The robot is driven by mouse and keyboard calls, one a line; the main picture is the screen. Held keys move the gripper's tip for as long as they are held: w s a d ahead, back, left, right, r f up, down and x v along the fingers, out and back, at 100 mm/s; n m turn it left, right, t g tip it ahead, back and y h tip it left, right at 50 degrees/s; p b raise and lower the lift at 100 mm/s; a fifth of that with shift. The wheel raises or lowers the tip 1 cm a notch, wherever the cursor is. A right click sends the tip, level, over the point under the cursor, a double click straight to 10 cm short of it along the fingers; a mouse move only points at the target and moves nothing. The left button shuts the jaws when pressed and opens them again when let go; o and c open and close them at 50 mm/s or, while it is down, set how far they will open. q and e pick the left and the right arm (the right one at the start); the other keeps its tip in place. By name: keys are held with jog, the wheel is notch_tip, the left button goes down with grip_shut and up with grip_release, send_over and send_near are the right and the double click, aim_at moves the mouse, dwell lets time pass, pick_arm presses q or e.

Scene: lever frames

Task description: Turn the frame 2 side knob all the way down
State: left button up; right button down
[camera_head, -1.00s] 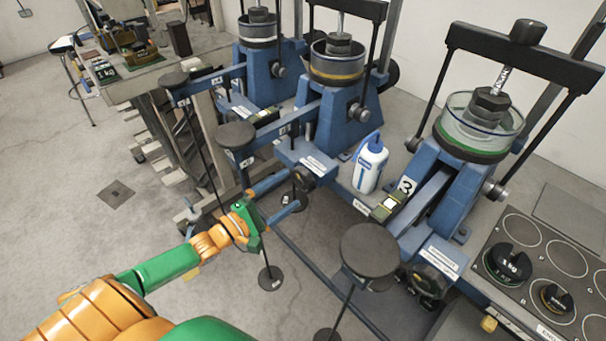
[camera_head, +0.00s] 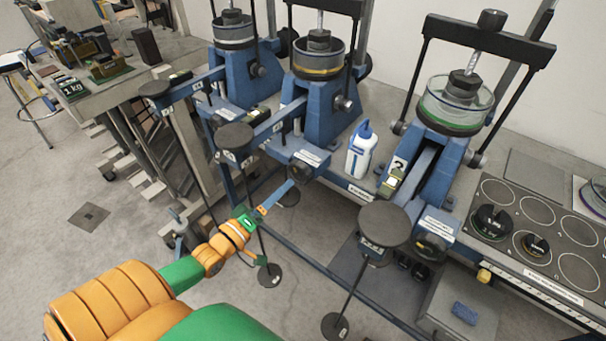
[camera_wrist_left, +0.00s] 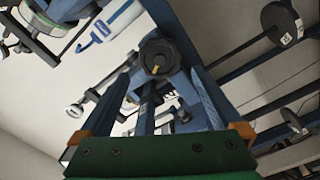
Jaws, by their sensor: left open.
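The middle blue lever frame (camera_head: 322,112), which I take to be frame 2, carries a black side knob (camera_head: 301,171) low on its front. In the left wrist view the black knob (camera_wrist_left: 160,58) has a ribbed rim and a small yellow mark on its lower part. My left gripper (camera_head: 280,195) is below and left of the knob, empty, its blue fingers pointing up at it. In the left wrist view the open fingers (camera_wrist_left: 160,88) stand on either side of the knob's line, with the knob apparently beyond the tips. My right gripper is not in view.
A round black pan (camera_head: 234,140) on the frame's lever and a hanging rod with a dark weight (camera_head: 269,275) are near my left arm. Another pan (camera_head: 384,224) is to the right. A white bottle (camera_head: 362,152) stands on the bench right of the knob.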

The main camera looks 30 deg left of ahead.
aim_at(297, 176)
pick_arm(q)
jog(key=w+b, duration=0.1)
jog(key=w, duration=0.1)
jog(key=w+b, duration=0.1)
jog(key=w, duration=0.2)
jog(key=w+b, duration=0.2)
jog(key=w, duration=0.1)
jog(key=shift+d+f, duration=0.2)
jog(key=shift+d, duration=0.1)
jog(key=shift+w+r, duration=0.15)
jog(key=shift+w, duration=0.1)
jog(key=shift+c, duration=0.9)
jog(key=shift+d, duration=0.1)
grip_shut()
jog(key=shift+w, duration=0.1)
